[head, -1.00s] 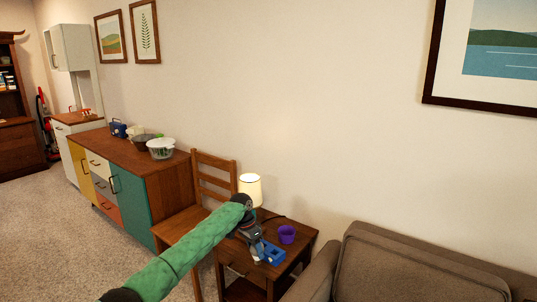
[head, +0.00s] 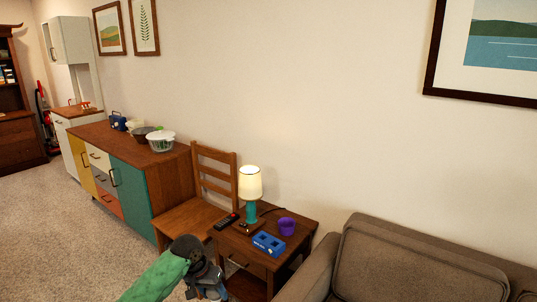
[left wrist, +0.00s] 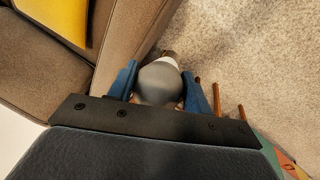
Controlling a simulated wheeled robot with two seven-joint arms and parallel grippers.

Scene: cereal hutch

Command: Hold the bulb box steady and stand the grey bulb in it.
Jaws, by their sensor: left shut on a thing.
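The blue bulb box (head: 268,243) stands on the small wooden side table (head: 283,258), with dark openings in its top. My left gripper (head: 207,290) is at the bottom of the head view, in front of and to the left of the table, apart from the box. In the left wrist view its blue fingers are shut on the grey bulb (left wrist: 158,82), which has its round glass near the palm and its narrower base pointing away. The floor shows beyond the bulb. My right gripper is not in view.
On the side table stand a lit lamp (head: 250,190), a purple cup (head: 287,226) and a dark remote (head: 226,221). A wooden chair (head: 205,205) is to the left and a brown sofa (head: 400,262) to the right. Carpet lies open at the left.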

